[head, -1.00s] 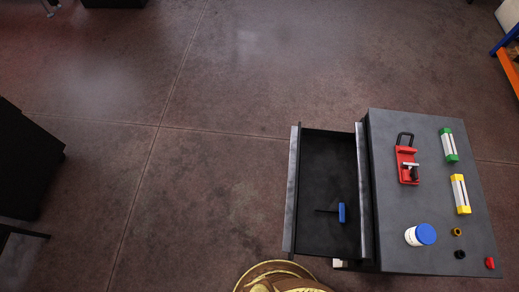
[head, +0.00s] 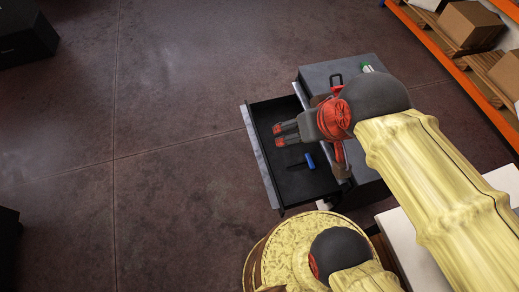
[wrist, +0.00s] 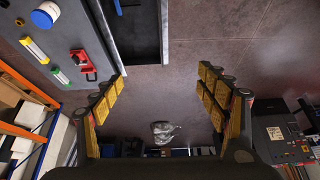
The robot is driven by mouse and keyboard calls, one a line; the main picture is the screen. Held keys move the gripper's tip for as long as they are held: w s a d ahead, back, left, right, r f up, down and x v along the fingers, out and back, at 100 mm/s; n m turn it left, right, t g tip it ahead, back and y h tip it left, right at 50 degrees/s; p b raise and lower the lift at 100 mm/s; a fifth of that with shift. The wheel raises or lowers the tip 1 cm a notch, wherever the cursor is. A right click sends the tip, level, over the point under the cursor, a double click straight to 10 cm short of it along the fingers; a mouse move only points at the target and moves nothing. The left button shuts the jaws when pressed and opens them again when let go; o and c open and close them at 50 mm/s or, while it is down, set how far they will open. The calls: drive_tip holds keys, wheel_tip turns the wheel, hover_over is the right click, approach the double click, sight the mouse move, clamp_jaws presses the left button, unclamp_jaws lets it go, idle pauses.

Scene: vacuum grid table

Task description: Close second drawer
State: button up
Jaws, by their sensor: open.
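A dark drawer (head: 292,187) is pulled out to the left of the grey cabinet (head: 322,74) in the head view. Its light metal front (head: 259,150) faces left. I cannot tell which drawer in the stack it is. A blue-handled tool (head: 310,160) lies inside it. My gripper (head: 276,134) is over the drawer in the head view, fingers pointing left toward the front. In the wrist view my gripper (wrist: 163,76) is wide open and empty, and part of the drawer (wrist: 139,38) shows at the top. Contact with the drawer cannot be seen.
The cabinet top (wrist: 75,20) holds a red clamp (wrist: 82,64), a yellow-and-white block (wrist: 34,49), a green-and-white block (wrist: 60,75) and a blue-lidded white jar (wrist: 45,14). An orange-framed shelf with boxes (head: 470,24) stands at the right. Floor left of the drawer is clear.

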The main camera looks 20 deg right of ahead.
drive_tip(key=shift+o, duration=0.6)
drive_tip(key=shift+a, duration=0.25)
drive_tip(key=shift+o, duration=1.1)
drive_tip(key=shift+c, duration=0.3)
